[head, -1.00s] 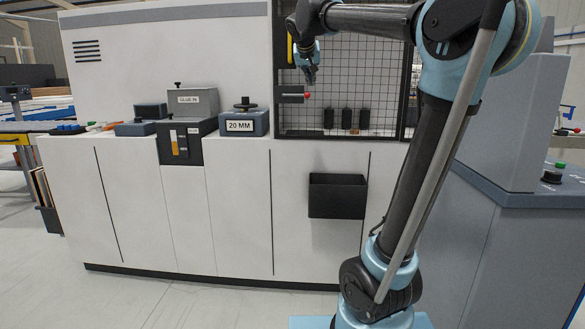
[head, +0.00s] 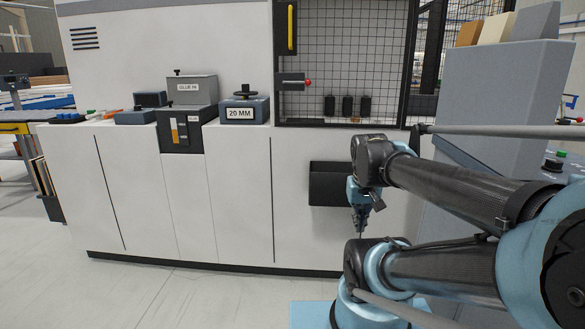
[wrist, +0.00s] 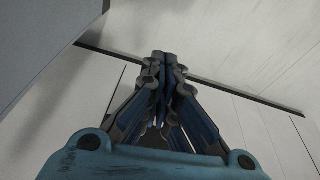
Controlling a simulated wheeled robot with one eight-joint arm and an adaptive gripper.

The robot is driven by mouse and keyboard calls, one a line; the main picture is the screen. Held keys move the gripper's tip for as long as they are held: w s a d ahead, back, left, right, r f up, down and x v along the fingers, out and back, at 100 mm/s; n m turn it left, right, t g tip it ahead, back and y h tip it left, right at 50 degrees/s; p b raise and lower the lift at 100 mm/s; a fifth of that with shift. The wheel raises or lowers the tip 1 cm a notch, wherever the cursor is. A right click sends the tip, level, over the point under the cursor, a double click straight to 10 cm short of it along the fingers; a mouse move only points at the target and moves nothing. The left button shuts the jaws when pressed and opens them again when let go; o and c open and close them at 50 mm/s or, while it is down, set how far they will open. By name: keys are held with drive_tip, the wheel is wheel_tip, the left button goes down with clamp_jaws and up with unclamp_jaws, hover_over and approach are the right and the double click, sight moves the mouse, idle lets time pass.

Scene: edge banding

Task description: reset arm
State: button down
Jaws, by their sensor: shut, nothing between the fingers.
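My gripper (head: 360,222) hangs low in the head view, pointing down, in front of the white machine cabinet (head: 230,190) and just below the black bin (head: 328,184) on its front. My arm is folded and comes in from the right side. In the wrist view my gripper (wrist: 163,60) shows its fingers drawn together with nothing between them. Beyond the fingertips lie the pale floor and the dark base strip of the cabinet (wrist: 200,75).
A caged bay with a wire mesh (head: 350,50) and a red-knobbed lever (head: 307,83) stands above the bin. A "20 MM" block (head: 240,113) and a glue unit (head: 190,92) sit on the machine. A grey cabinet (head: 510,95) stands at right.

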drive_tip(key=shift+g+y, duration=0.3)
drive_tip(key=s+f, duration=0.2)
drive_tip(key=f, duration=0.1)
drive_tip(key=s+f, duration=0.1)
drive_tip(key=shift+s+a+f, duration=0.2)
drive_tip(key=shift+s+a, duration=0.05)
drive_tip(key=shift+s, duration=0.05)
